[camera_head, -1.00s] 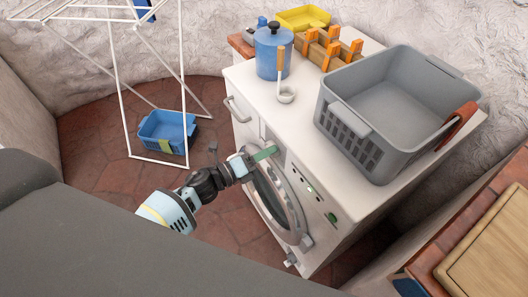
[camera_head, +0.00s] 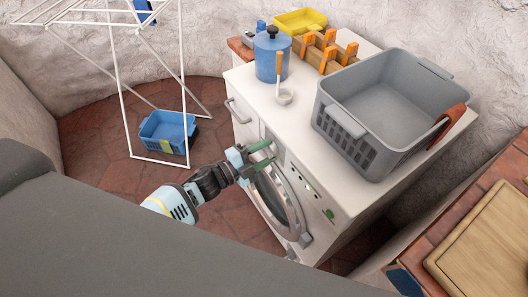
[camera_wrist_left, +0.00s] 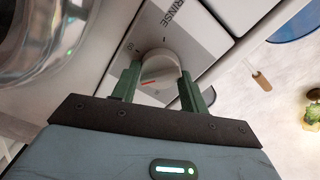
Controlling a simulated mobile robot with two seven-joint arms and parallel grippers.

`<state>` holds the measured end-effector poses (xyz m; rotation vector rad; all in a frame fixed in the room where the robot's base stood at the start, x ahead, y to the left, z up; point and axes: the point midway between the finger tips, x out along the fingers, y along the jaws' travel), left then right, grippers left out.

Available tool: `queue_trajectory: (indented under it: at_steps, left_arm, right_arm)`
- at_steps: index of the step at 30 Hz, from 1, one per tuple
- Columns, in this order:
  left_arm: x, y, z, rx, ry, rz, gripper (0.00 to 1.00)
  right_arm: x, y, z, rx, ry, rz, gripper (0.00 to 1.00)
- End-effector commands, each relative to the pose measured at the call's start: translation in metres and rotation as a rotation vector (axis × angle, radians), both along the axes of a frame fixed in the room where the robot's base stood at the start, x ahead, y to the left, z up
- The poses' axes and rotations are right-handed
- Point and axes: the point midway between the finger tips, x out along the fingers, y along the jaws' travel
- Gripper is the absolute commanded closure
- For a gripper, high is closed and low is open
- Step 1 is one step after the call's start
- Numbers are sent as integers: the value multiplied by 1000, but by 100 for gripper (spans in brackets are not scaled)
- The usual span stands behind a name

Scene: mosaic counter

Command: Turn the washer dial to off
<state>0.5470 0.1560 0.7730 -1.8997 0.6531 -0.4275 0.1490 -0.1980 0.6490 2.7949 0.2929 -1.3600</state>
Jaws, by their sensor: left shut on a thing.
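The white washer (camera_head: 243,128) stands against the wall, its round glass door (camera_head: 282,205) facing my left arm. The washer dial (camera_wrist_left: 160,66) is a round whitish knob with an orange-red mark, on a grey panel lettered "RINSE". The dial sits between the two green fingers of my left gripper (camera_wrist_left: 160,72), which is shut on it. In the head view my left gripper (camera_head: 264,156) is at the upper front of the washer and hides the dial. I cannot read an off mark or tell which setting the dial points to. My right gripper is not in view.
On the washer top are a grey basket (camera_head: 345,125) with a red-brown cloth (camera_head: 447,126), a blue pot (camera_head: 272,60), a ladle (camera_head: 284,95) and a wooden rack (camera_head: 325,52). A white drying rack (camera_head: 117,80) and blue tub (camera_head: 168,130) stand left. A cutting board (camera_head: 490,240) lies right.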

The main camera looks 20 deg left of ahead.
Motion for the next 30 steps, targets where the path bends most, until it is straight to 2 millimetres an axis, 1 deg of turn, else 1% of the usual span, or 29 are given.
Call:
queue_trajectory:
  at_steps: [15, 30]
  left_arm:
    - [1, 1, 1, -385, 303, 1, 79]
    - [1, 2, 1, -761, 595, 0, 79]
  right_arm:
    - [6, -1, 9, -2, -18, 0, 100]
    - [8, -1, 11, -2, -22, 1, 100]
